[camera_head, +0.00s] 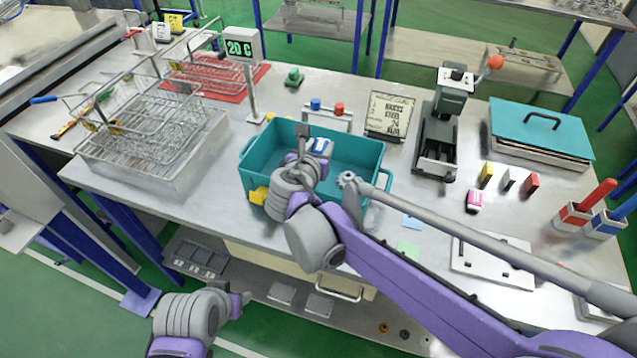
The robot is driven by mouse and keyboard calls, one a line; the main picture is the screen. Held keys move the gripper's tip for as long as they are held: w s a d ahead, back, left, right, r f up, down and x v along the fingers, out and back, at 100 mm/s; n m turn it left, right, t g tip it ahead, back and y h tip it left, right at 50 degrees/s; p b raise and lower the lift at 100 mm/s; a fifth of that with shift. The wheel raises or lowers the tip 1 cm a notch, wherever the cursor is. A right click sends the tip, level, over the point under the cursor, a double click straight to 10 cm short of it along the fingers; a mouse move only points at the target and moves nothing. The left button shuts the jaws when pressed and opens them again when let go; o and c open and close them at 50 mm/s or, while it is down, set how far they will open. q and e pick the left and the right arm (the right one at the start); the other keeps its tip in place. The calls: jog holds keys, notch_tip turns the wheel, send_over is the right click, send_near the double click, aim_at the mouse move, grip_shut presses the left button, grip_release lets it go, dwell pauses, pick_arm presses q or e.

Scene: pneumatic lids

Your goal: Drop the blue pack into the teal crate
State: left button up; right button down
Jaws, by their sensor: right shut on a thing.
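The teal crate (358,155) stands on the steel table near the middle of the view. My right arm reaches in from the lower right, and its gripper (309,150) is over the crate. It is shut on the blue pack (321,146), which shows blue and white beside the fingers. The gripper and wrist hide part of the pack and of the crate's inside. I cannot tell how high the pack is above the crate floor. My left gripper (240,302) is low in front of the table, away from the crate; its fingers are not clear.
Wire baskets (140,125) over a steel tank stand left of the crate. A small stand with blue and red knobs (328,108) is behind it. A lever press (440,125) and a teal-lidded box (541,130) stand to the right.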

jog(key=shift+c, duration=1.9)
grip_release()
jog(key=v, duration=1)
jog(key=shift+s+r, duration=0.15)
jog(key=shift+s, duration=0.15)
jog(key=shift+a, duration=0.1)
